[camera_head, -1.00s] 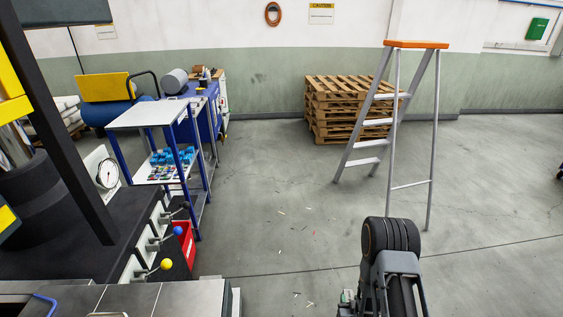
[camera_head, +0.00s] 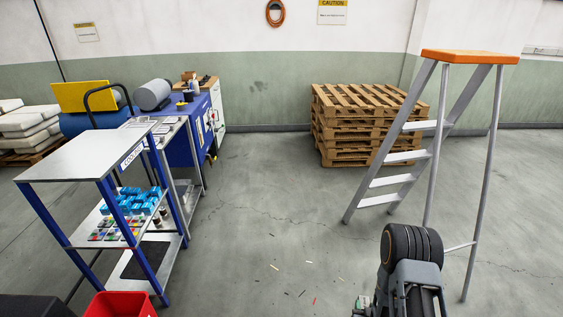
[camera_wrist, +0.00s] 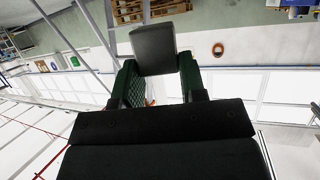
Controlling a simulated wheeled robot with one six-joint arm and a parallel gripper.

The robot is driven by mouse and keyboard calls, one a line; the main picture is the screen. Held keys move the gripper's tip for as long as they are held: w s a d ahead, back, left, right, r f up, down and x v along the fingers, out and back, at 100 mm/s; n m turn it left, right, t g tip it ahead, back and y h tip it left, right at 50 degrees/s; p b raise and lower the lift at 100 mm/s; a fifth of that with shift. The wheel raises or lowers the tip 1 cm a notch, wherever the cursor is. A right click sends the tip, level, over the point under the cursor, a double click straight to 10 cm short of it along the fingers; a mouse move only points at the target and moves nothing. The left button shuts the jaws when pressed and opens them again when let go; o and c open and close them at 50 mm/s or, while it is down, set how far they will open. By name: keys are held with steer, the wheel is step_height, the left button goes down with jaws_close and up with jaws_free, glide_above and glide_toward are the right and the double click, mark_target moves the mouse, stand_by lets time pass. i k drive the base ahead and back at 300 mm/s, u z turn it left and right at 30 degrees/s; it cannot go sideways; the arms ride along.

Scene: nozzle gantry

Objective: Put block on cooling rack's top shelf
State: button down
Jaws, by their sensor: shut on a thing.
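The cooling rack (camera_head: 103,151) stands at the left in the head view, with blue posts and a label on its top edge. Its top shelf (camera_head: 90,157) is bare; a lower shelf holds blue boxes and small coloured items. In the wrist view my gripper (camera_wrist: 158,75) is shut on a dark grey block (camera_wrist: 153,50), held between its two green-padded fingers. My folded arm shows at the bottom right of the head view, where the gripper's fingers and the block cannot be made out. The rack is well to the left of the arm.
A stepladder (camera_head: 425,125) stands at the right, before a stack of pallets (camera_head: 365,125). A red bin (camera_head: 120,305) is at the rack's near foot. A blue workbench (camera_head: 190,130) stands behind the rack. The middle floor is open, with small scattered scraps.

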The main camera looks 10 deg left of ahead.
mark_target(100, 155)
steer(key=u, duration=0.3)
steer(key=i, duration=1.65)
steer(key=u, duration=1.65)
steer(key=i, duration=1)
steer(key=u, duration=1)
